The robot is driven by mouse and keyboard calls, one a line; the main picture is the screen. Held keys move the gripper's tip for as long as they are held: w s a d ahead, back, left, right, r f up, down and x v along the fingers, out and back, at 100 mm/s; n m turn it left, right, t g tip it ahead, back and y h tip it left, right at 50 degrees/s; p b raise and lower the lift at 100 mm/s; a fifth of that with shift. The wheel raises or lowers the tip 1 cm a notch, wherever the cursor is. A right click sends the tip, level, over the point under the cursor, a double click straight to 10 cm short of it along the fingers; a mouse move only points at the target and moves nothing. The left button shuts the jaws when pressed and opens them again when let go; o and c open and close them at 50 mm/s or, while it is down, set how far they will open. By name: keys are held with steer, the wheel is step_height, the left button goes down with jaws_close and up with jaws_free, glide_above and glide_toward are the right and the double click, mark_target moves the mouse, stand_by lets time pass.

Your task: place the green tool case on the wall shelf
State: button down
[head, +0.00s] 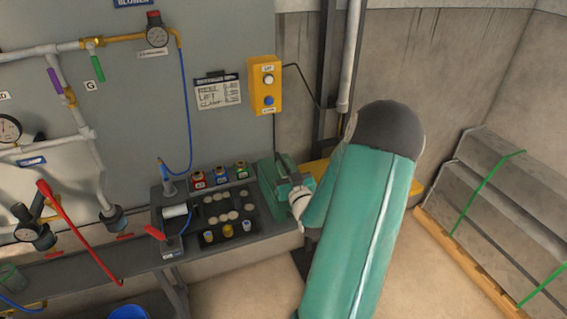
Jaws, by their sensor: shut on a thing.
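The green tool case (271,190) is at the right end of the grey bench, beside a black tray. My gripper (296,187) is at the case's right side and is shut on it. My arm hides part of the case's right side. I cannot tell whether the case rests on the bench or hangs just above it. A yellow ledge (319,169) shows on the wall behind my arm, mostly hidden. I cannot tell whether it is the wall shelf.
The grey bench (130,262) holds a black tray (241,218) of round parts and red, green and blue fittings. A yellow button box (264,86) hangs above. Pipes and a red lever (75,230) stand at left.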

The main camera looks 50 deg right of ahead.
stand_by(0.3)
steer(key=c, duration=1.5)
jaws_free()
steer(key=shift+s+f, duration=0.1)
steer(key=shift+o, duration=0.2)
steer(key=v, duration=1.2)
steer(key=w+a+r+n+g+y, duration=0.55)
steer(key=w+a+r, duration=0.25)
steer(key=w+a, duration=0.5)
steer(key=s+a+r+g+y, duration=0.2)
steer(key=s+a, duration=0.4)
steer(key=a, duration=0.6)
steer(key=s+a+r+g+y, duration=0.2)
steer(key=s+a+r+g, duration=0.2)
steer(key=a, duration=0.8)
steer(key=s+r, duration=0.2)
steer(key=s, duration=0.1)
steer(key=shift+s+r+n+y, duration=0.2)
steer(key=shift+n+y, duration=0.15)
